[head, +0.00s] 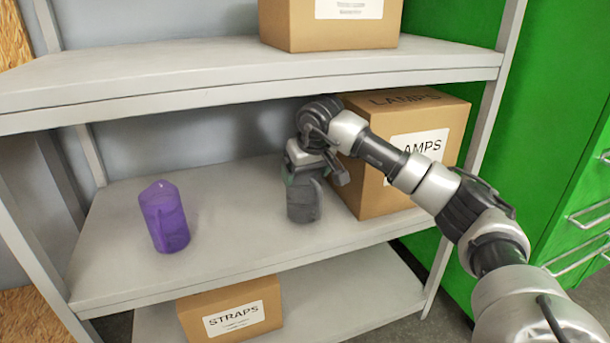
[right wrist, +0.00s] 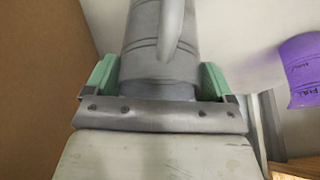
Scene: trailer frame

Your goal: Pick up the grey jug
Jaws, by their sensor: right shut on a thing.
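The grey jug (head: 303,203) stands upright on the middle shelf in the head view, left of the LAMPS box. My right gripper (head: 305,178) reaches it from above and is shut on it. In the right wrist view, the green finger pads (right wrist: 160,82) press on both sides of the grey jug (right wrist: 158,45), whose handle faces the camera. The top of the jug is partly hidden by the gripper in the head view. I cannot tell whether its base touches the shelf. My left gripper is not in view.
A purple jug (head: 164,217) stands at the left on the middle shelf (head: 235,240). The LAMPS box (head: 400,205) is close on the right. The upper shelf (head: 200,75) passes above and behind the arm. A STRAPS box (head: 232,310) sits below. Shelf between the jugs is clear.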

